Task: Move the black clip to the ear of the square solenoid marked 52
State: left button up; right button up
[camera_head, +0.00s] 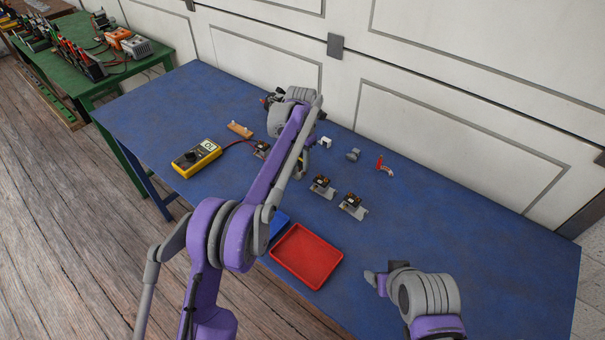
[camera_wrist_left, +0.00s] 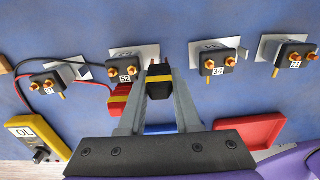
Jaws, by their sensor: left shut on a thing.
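In the left wrist view, my left gripper (camera_wrist_left: 158,90) is shut on the black clip (camera_wrist_left: 158,77), which has a yellow band. The square solenoid marked 52 (camera_wrist_left: 125,72) is just left of the clip, on a pale metal plate whose ear (camera_wrist_left: 147,51) shows at its upper right. A gap shows between clip and ear in the picture; I cannot judge the height. A red clip (camera_wrist_left: 119,98) is at the near left of this solenoid, on a red lead. In the head view, my arm hides the left gripper's tips. My right gripper (camera_head: 372,279) is above the table's front; its jaw opening is unclear.
Similar solenoids stand left (camera_wrist_left: 50,80) and right (camera_wrist_left: 218,66), with another far right (camera_wrist_left: 292,62). A yellow multimeter (camera_head: 196,158) is at the left. A red tray (camera_head: 306,257) and a partly hidden blue tray (camera_head: 278,225) lie in front. The table's right side is clear.

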pick_arm(q)
jog(key=shift+f, duration=0.35)
pick_arm(e)
jog(key=shift+s+f, duration=0.1)
jog(key=shift+f, duration=0.05)
pick_arm(q)
jog(key=o, duration=1)
notch_tip(320, 180, up, 7)
jog(key=shift+w+f+p, duration=0.15)
jog(key=shift+f+p, duration=0.05)
jog(key=shift+p, duration=0.75)
jog(key=shift+r, duration=0.8)
jog(key=shift+s+r, duration=0.2)
pick_arm(e)
jog(key=r, duration=0.1)
jog(key=w+r, duration=0.1)
jog(key=shift+w+r, duration=0.3)
jog(key=shift+r, duration=0.1)
